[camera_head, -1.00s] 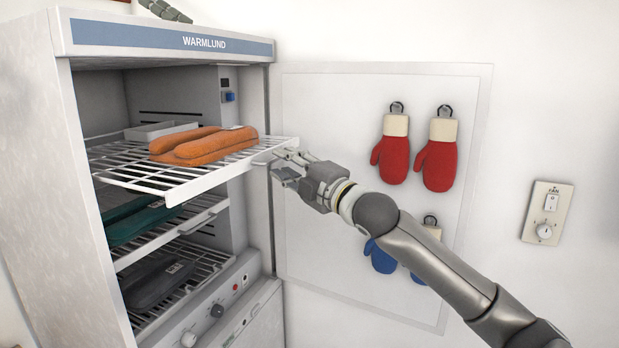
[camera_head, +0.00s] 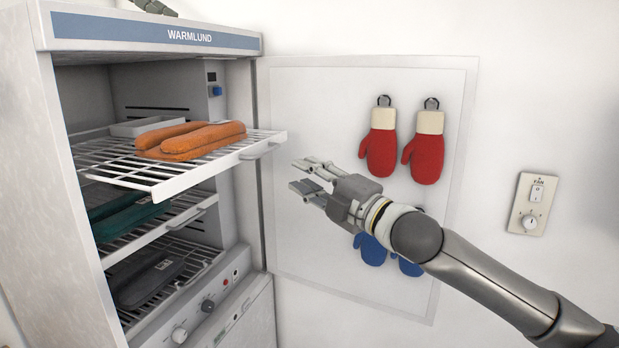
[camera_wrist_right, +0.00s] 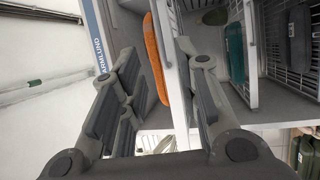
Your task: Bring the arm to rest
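My right gripper (camera_head: 312,178) is open and empty in the head view. It hangs in the air to the right of the pulled-out top rack (camera_head: 170,186), apart from it. In the right wrist view its two fingers (camera_wrist_right: 158,100) stand spread with nothing held between them; the rack and an orange item show beyond them. My right arm comes in from the lower right.
A Warmlund cabinet (camera_head: 150,37) stands open at left. Orange folded items (camera_head: 190,140) lie on its top rack, green and dark ones below. Red mittens (camera_head: 425,158) and blue mittens (camera_head: 370,250) hang on the door behind my arm. A fan switch (camera_head: 529,203) is at right.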

